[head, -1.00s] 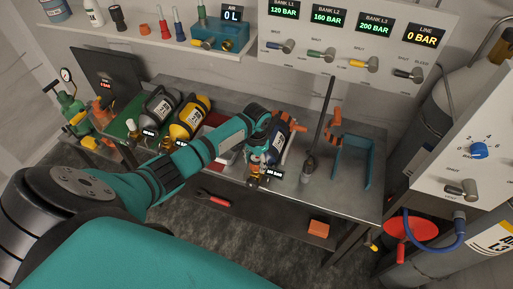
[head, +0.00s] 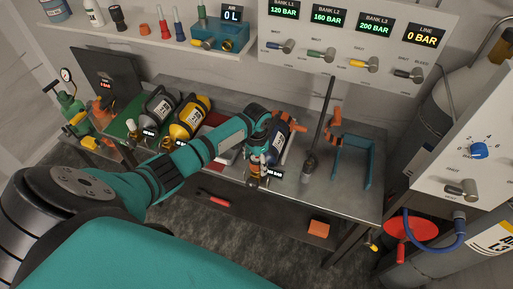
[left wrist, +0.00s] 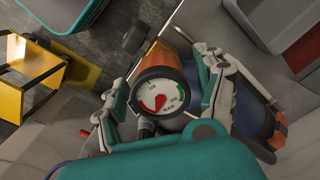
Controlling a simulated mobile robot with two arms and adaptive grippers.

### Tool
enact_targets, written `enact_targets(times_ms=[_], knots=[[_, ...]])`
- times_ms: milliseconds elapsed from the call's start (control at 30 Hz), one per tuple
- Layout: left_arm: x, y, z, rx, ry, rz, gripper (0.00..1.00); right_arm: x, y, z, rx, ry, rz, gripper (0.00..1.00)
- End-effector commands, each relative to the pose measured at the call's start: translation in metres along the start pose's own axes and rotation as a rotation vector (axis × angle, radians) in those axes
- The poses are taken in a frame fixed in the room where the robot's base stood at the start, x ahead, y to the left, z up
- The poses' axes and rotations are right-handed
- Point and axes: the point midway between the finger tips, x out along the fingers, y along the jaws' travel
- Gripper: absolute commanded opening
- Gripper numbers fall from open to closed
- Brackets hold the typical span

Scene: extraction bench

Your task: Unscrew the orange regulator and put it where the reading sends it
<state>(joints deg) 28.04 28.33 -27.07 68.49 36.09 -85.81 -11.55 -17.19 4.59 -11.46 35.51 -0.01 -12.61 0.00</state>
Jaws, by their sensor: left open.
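The orange regulator (head: 254,170) sits at the near end of a dark blue cylinder (head: 284,139) lying on the bench. In the left wrist view the regulator (left wrist: 158,62) shows an orange rim and a white BAR dial (left wrist: 158,96) with red and green marks; I cannot read its needle exactly. My left gripper (head: 262,157) is at the regulator; in the left wrist view its open fingers (left wrist: 163,88) stand on either side of it. Whether they touch it I cannot tell. A small pressure label (head: 274,174) shows beside it, too small to read surely. My right gripper is not in view.
Grey (head: 159,106) and yellow (head: 190,118) cylinders lie left on the bench. A dark rod (head: 323,110) and a blue stand (head: 353,160) are to the right. The wall panel (head: 345,52) reads 120, 160, 200 and line 0 BAR. An orange block (head: 319,228) lies on the lower shelf.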

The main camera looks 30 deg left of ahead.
Motion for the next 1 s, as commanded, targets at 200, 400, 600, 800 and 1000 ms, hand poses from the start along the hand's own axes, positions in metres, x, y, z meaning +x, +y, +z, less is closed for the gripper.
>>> enact_targets(times_ms=[200,400,600,800,1000], knots=[[-0.001,-0.002,0.000,0.422,-0.001,-0.003,0.71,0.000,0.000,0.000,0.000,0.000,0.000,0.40],[0.000,-0.002,0.000,0.806,-0.002,-0.002,0.71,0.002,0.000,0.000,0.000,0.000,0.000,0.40],[0.001,-0.002,0.000,1.193,-0.002,-0.003,0.71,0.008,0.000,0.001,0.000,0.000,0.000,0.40],[0.002,-0.002,0.000,1.579,-0.003,-0.003,0.71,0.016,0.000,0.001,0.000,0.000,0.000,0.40],[0.002,-0.001,0.000,1.957,-0.002,-0.002,0.71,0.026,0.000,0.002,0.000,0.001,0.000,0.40]])
